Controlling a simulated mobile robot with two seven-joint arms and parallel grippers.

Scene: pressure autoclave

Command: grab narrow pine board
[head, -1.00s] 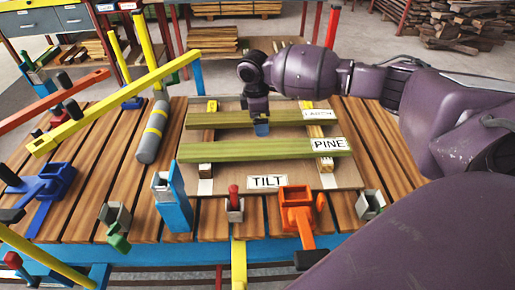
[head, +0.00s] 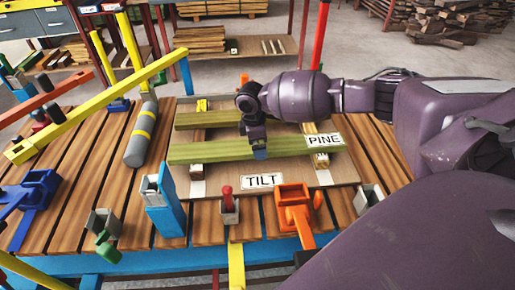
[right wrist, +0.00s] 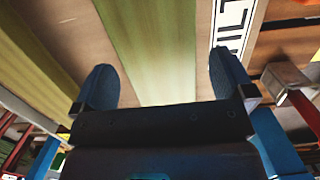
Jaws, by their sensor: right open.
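The narrow pine board (head: 205,154) is a long yellow-green strip lying across two small wooden supports on the panel. A "PINE" label (head: 324,139) stands at its right end. My right gripper (head: 260,153) is over the board, right of its middle, pointing down. In the right wrist view the pine board (right wrist: 155,45) runs between the two blue fingertips (right wrist: 160,82), which are apart. I cannot tell the exact height of the tips above it. My left gripper is not in view.
A similar board (head: 205,120) lies parallel behind, partly hidden by my right arm. A "TILT" label (head: 262,181) is in front.

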